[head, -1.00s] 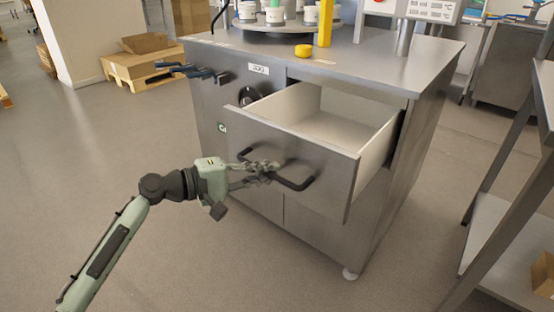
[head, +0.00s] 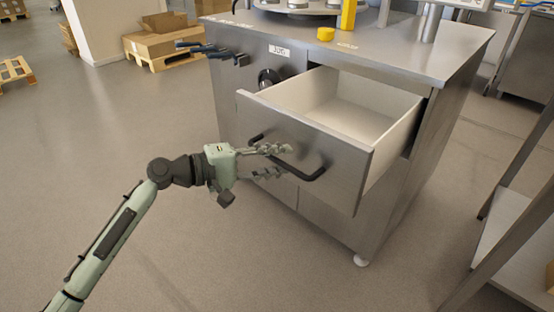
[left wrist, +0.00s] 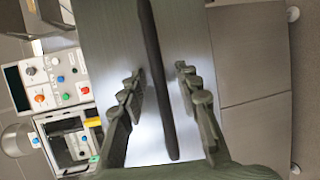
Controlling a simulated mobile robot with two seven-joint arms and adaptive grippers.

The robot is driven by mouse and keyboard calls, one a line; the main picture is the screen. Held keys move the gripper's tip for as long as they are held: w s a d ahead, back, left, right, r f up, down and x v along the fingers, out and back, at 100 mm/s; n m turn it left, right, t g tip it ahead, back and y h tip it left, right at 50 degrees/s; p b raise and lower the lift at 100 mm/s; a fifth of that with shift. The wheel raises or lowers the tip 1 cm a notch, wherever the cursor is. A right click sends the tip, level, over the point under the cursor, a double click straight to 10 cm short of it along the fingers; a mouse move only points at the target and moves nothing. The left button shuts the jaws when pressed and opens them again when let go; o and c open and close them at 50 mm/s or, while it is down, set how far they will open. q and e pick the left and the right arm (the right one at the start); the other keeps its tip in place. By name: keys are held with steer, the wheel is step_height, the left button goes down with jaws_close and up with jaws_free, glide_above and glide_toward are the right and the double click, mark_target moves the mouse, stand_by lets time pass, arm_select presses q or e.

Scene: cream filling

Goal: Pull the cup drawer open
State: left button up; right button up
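The cup drawer (head: 340,166) stands pulled out of the steel cabinet, with a steel front and a white, empty inside. Its dark bar handle (head: 312,177) runs across the front. My left gripper (head: 277,161) is at the handle's left part with its fingers spread. In the left wrist view the dark handle (left wrist: 158,110) passes between the two open fingers (left wrist: 160,73), with a gap on both sides. My right gripper is in neither view.
The steel cabinet (head: 425,48) carries a yellow round piece (head: 326,34) and a yellow post (head: 348,15) on top. A metal shelf frame (head: 505,235) stands at the right. Cardboard boxes on a pallet (head: 163,48) are at the back left. The floor (head: 170,110) left of the drawer is clear.

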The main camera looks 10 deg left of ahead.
arm_select(q)
steer(key=v, duration=1.2)
steer(key=s+a+f+m+g+y+p, duration=0.15)
steer(key=s+f+y, duration=0.25)
steer(key=f, duration=0.7)
steer(key=s+f+m+g+y+p, duration=0.1)
steer(key=s+f+m+y, duration=0.25)
steer(key=f, duration=0.65)
steer(key=s+a+f+m+g+y+p, duration=0.1)
steer(key=s+a+f+m+y, duration=0.1)
steer(key=s, duration=0.4)
steer(key=s+a+f+m+g+y+p, duration=0.1)
steer(key=s+a+f+m+g+y, duration=0.1)
steer(key=s+a+f+y, duration=0.3)
steer(key=shift+s+f, duration=0.85)
steer(key=shift+s, duration=0.35)
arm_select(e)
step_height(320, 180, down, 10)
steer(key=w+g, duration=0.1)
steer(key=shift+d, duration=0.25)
